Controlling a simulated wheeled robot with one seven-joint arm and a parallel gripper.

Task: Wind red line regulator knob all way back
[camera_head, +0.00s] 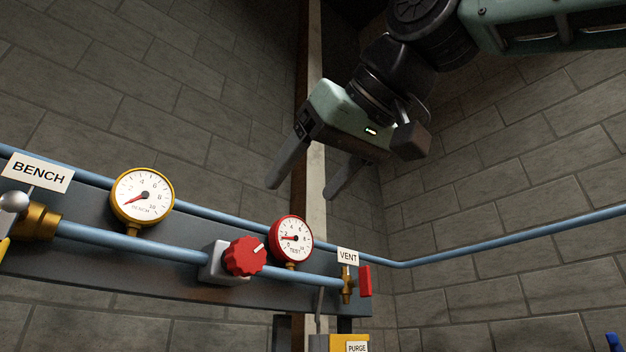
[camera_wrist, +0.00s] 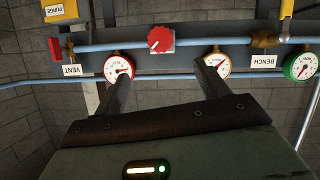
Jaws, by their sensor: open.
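The red regulator knob (camera_head: 244,256) is round and ridged, with a white mark pointing to the upper right. It sits on a grey block on the blue pipe. The wrist view shows the knob (camera_wrist: 160,40) upside down, its mark pointing lower left. The red-rimmed TEST gauge (camera_head: 291,240) stands just right of it, needle low on the scale; it also shows in the wrist view (camera_wrist: 118,66). My gripper (camera_head: 303,190) is open and empty, above the knob and gauge in the head view. In the wrist view its fingers (camera_wrist: 162,72) are spread, apart from the knob.
A yellow-rimmed BENCH gauge (camera_head: 143,195) stands left of the knob. A brass VENT valve with a red handle (camera_head: 365,281) is to the right. A yellow PURGE box (camera_head: 345,343) is below. A green-rimmed gauge (camera_wrist: 301,66) shows in the wrist view. A post (camera_head: 316,165) stands behind the gripper.

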